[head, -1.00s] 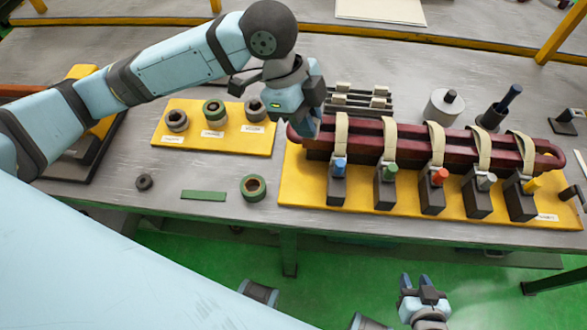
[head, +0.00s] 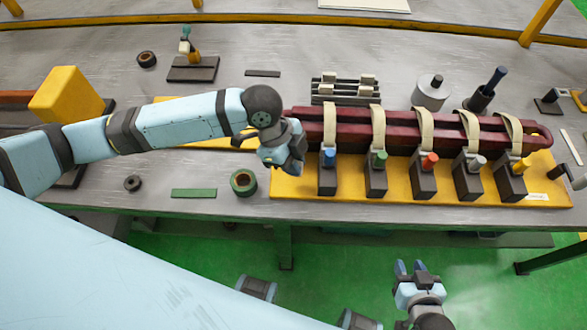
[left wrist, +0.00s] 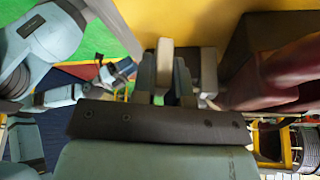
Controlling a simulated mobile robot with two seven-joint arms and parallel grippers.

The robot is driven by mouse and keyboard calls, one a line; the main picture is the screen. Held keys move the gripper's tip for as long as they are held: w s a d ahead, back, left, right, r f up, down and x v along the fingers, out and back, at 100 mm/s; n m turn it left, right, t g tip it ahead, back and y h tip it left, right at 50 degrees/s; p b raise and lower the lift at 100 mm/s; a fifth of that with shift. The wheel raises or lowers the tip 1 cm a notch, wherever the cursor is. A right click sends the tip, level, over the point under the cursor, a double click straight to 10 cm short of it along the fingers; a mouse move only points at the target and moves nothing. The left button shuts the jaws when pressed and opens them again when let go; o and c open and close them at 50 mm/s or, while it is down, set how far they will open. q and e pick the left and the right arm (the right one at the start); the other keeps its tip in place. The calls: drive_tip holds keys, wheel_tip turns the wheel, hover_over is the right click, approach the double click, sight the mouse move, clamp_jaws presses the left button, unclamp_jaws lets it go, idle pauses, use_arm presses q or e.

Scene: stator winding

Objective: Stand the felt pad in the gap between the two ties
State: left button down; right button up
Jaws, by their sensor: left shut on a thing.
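A dark red coil (head: 400,118) lies on a yellow base (head: 400,186). Several cream ties loop over it, among them the leftmost tie (head: 329,125) and its neighbour (head: 377,130). Each runs down to a dark block with a coloured peg. My left gripper (head: 291,166) is low at the coil's left end, left of the blue peg. In the left wrist view my left gripper (left wrist: 166,75) is shut on a small cream piece, which I take for the felt pad (left wrist: 165,57). The head view hides the pad. My right gripper (head: 411,268) is open and empty, over the green floor.
Behind the coil stand a rack with cream pieces (head: 344,90), a grey cylinder (head: 431,94) and a dark post (head: 487,90). A green ring (head: 244,182) and green strip (head: 194,193) lie left of the yellow base. The table's front left is mostly clear.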

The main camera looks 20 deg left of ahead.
use_arm(q)
drive_tip(key=shift+f, duration=1.7)
drive_tip(key=shift+f, duration=0.15)
drive_tip(key=c, duration=1.1)
unclamp_jaws()
drive_tip(key=shift+c, duration=0.2)
drive_tip(key=v, duration=1.2)
